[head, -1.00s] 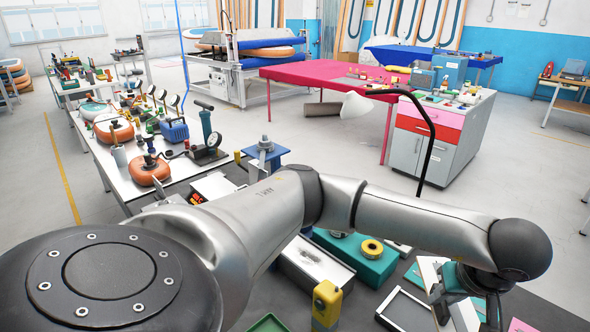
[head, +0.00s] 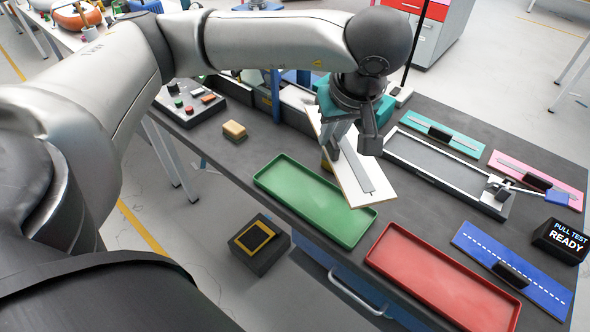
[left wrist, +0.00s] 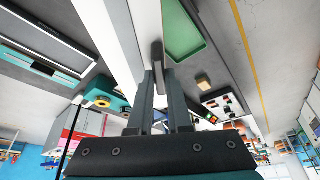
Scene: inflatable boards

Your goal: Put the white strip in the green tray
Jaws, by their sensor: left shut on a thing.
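The white strip (head: 368,196) is a long white board with a grey band along it. My left gripper (head: 345,138) is shut on the strip's dark grip block (left wrist: 157,57), and the strip hangs tilted in the picture. The green tray (head: 300,200) lies empty on the dark bench. The strip's near end overlaps the tray's right end in the head view; its height above the bench is hard to tell. The left wrist view shows the strip (left wrist: 118,20) beside the green tray (left wrist: 180,30). My right gripper is not in view.
An empty red tray (head: 440,277) lies right of the green one. A framed fixture (head: 435,165) and teal (head: 450,142), pink (head: 520,172) and blue (head: 500,255) strips lie to the right. A yellow-topped block (head: 234,130) and a button box (head: 190,102) are left.

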